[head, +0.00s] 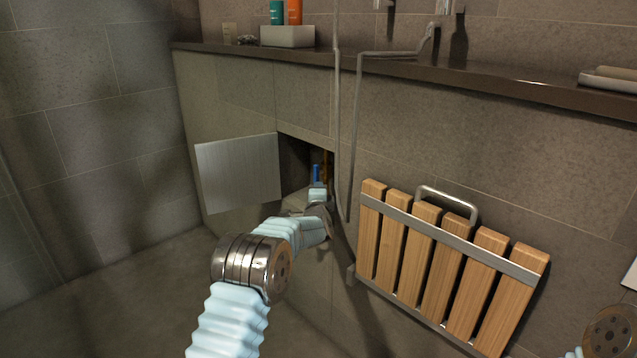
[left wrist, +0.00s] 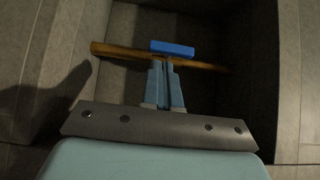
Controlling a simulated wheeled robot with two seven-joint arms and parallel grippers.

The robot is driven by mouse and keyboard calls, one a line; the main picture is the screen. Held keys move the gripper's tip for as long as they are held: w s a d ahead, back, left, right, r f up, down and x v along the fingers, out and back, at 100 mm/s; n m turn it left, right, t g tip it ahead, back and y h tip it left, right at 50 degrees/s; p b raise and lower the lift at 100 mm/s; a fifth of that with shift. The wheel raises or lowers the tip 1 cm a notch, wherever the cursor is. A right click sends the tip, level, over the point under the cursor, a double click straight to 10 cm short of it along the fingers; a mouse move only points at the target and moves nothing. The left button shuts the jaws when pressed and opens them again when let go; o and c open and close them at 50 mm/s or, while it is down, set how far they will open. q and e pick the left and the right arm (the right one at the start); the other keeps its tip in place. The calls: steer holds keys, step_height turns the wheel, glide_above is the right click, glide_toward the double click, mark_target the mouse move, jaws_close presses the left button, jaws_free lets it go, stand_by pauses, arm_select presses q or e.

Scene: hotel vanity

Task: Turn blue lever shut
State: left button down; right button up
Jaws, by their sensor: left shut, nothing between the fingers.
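The blue lever (left wrist: 172,48) sits on a copper-coloured pipe (left wrist: 110,50) inside a wall recess. In the left wrist view it lies roughly in line with the pipe. In the head view the lever (head: 316,172) shows as a small upright blue piece just beyond my left gripper (head: 317,190). My left gripper's fingers (left wrist: 165,66) are together and empty, reaching into the recess. Their tips are right beside the lever's middle; I cannot tell whether they touch it. My right gripper is out of view; only part of my right arm shows at the lower right.
The recess's metal door (head: 238,172) stands open to the left. A folded wooden slat seat (head: 445,262) is on the wall to the right. A ledge (head: 480,82) with bottles (head: 294,12) runs above.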

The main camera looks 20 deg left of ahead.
mark_target(318, 173)
arm_select(q)
steer(key=shift+x, duration=1.4)
steer(key=shift+f, duration=0.15)
steer(key=shift+m+t+b, duration=0.3)
steer(key=shift+b, duration=0.05)
steer(key=shift+f+b, duration=0.2)
steer(key=shift+b, duration=0.25)
